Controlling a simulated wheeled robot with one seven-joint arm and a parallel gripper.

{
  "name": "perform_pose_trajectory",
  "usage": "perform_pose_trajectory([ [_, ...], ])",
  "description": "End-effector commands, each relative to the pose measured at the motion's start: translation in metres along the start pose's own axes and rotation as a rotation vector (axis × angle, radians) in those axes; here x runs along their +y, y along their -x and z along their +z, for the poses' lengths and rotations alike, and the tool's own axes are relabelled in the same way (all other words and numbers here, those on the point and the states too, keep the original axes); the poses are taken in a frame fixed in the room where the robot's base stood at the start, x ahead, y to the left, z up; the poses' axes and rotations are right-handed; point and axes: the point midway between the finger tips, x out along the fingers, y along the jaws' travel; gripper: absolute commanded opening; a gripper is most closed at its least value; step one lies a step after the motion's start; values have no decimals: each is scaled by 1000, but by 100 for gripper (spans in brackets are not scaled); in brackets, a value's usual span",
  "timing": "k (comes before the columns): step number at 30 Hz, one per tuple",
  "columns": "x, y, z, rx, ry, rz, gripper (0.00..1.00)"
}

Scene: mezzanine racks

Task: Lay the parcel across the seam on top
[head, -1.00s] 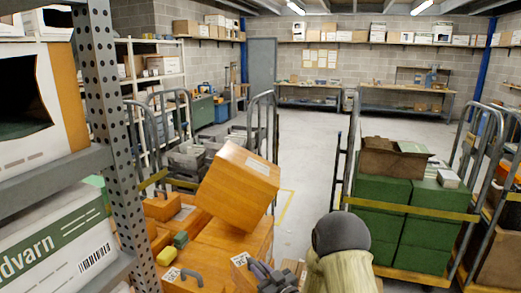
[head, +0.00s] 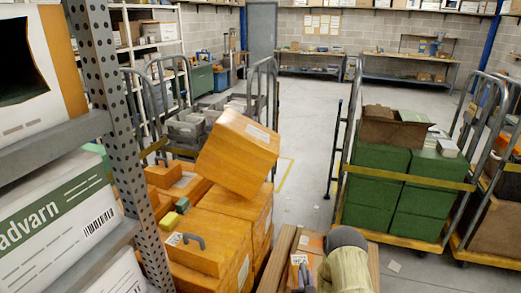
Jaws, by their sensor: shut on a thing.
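The parcel (head: 298,259) appears to be a small orange-brown box with a white label, low in the head view. My gripper (head: 302,279) is at it, dark and partly cut off by the bottom edge, and is shut on it. My own arm hides much of the area to the right. Brown cardboard surfaces (head: 312,242) show behind and beside the parcel. I cannot make out a seam on them, nor whether the parcel touches them.
Orange boxes (head: 215,225) are stacked just left, with a large orange box (head: 237,152) tilted on top. A perforated rack post (head: 108,110) stands at left. A trolley of green crates (head: 375,190) stands at right. Open floor (head: 320,120) lies beyond.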

Motion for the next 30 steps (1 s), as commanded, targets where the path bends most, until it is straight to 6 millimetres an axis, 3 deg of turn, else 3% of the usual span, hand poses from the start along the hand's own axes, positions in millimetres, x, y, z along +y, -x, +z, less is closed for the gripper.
perform_pose_trajectory([
  [18,0,12,31,3,5,2,0],
  [30,3,4,13,5,3,9,0],
])
